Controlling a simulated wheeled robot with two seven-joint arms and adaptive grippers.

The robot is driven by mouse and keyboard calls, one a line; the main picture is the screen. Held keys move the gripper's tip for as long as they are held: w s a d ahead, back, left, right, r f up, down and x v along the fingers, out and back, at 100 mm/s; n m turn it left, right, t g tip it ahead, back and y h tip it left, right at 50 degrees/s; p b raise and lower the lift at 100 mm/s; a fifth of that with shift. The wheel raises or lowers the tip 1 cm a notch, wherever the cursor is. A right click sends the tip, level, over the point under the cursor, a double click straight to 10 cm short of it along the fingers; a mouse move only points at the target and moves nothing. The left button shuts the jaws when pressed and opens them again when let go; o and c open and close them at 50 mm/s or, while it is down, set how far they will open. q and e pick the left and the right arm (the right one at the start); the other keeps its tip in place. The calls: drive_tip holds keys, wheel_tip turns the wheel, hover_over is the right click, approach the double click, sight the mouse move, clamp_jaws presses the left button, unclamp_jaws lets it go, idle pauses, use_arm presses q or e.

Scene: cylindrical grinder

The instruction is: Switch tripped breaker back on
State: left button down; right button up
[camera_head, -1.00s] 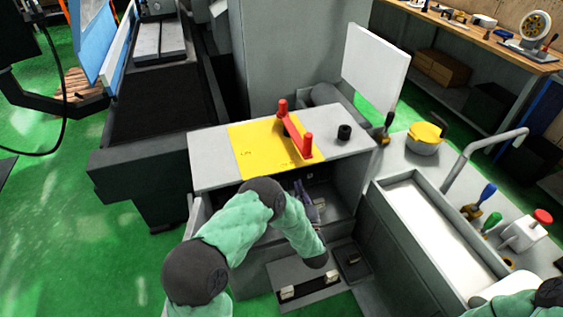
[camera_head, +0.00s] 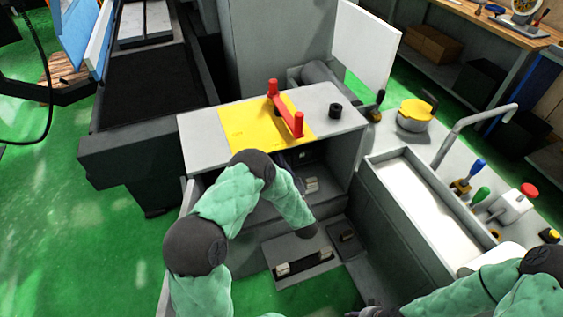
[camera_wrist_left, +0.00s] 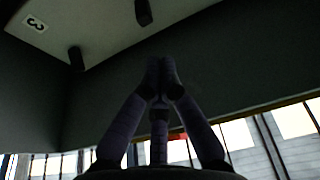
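The grey cabinet (camera_head: 210,140) stands open at its front in the head view. Small pale block-like parts (camera_head: 311,185) show inside it, and a lower panel (camera_head: 300,250) carries more pale parts. I cannot tell which one is the tripped breaker or how its lever stands. My left arm reaches into the opening and hides part of it. In the left wrist view my left gripper (camera_wrist_left: 160,76) has its fingertips together with nothing visible between them. A pale panel (camera_wrist_left: 100,30) marked 3, with two dark pegs (camera_wrist_left: 76,58), is above it, apart from the fingers. My right gripper (camera_head: 372,312) is partly visible at the bottom edge.
A red handle (camera_head: 284,108) stands on the yellow plate (camera_head: 245,125) on the cabinet top, beside a black knob (camera_head: 336,111). A bench with a white tray (camera_head: 415,205), yellow pot (camera_head: 415,115) and bent pipe (camera_head: 470,125) is to the right. Green floor lies open at left.

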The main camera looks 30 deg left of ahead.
use_arm(q)
drive_tip(key=b+x, duration=0.1)
drive_tip(key=x, duration=0.6)
drive_tip(key=shift+w+a+r+b, duration=0.15)
drive_tip(key=shift+w+a+b, duration=0.05)
drive_tip(key=shift+a+b, duration=0.1)
use_arm(e)
drive_tip(key=shift+f, duration=0.7)
